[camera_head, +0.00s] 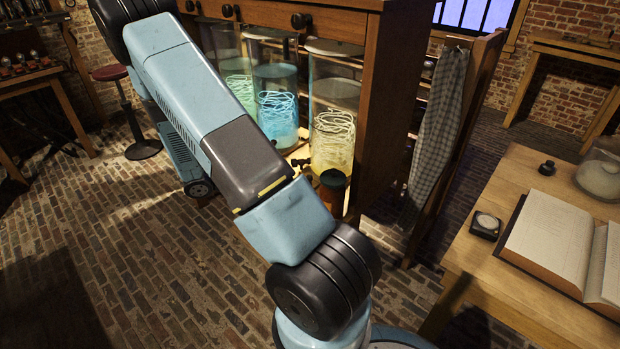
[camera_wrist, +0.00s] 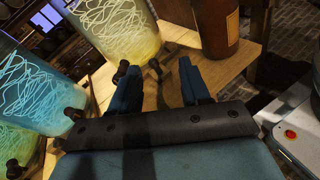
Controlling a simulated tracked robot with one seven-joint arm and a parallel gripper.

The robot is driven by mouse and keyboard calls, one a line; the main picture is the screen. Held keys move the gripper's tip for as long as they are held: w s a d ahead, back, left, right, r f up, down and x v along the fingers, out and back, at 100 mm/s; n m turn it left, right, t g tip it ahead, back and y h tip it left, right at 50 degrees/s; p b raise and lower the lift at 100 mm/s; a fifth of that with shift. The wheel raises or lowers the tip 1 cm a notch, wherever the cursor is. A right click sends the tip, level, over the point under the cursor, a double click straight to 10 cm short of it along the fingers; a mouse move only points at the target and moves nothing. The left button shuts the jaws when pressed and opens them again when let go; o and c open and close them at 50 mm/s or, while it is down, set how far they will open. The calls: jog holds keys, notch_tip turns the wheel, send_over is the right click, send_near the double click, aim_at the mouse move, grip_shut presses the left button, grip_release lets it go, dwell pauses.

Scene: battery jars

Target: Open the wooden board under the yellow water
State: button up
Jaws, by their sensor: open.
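The jar of yellow water (camera_head: 333,138), with pale coiled strands inside, stands at the right end of a row in the wooden cabinet. It also shows in the wrist view (camera_wrist: 118,28). Below it lies a pale wooden board (camera_wrist: 226,66), with small dark knobs (camera_wrist: 122,68) near the jar's base; I cannot tell whether they sit on the board or the jar. My gripper (camera_wrist: 160,86) is open and empty, its two dark fingers pointing toward the board's edge near the yellow jar. In the head view, my gripper cannot be made out.
Jars of blue water (camera_head: 277,98) and green water (camera_head: 238,85) stand left of the yellow one. A reddish-brown bottle (camera_wrist: 209,24) stands on the board to the right. A checked cloth (camera_head: 438,125) hangs beside the cabinet (camera_head: 374,90). A table (camera_head: 475,262) holds an open book (camera_head: 553,236).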

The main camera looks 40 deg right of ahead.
aim_at(309, 175)
notch_tip(309, 175, down, 9)
jog(key=w+d+n+t+h, duration=0.1)
jog(key=d+n+t+h, duration=0.15)
jog(key=n, duration=0.25)
jog(key=shift+h, duration=0.35)
jog(key=d, duration=0.4)
jog(key=s+d, duration=0.1)
jog(key=d, duration=0.4)
jog(key=s+d, duration=0.1)
jog(key=d, duration=0.3)
jog(key=shift+s+d+r, duration=0.1)
jog(key=shift+s+d, duration=0.1)
grip_shut()
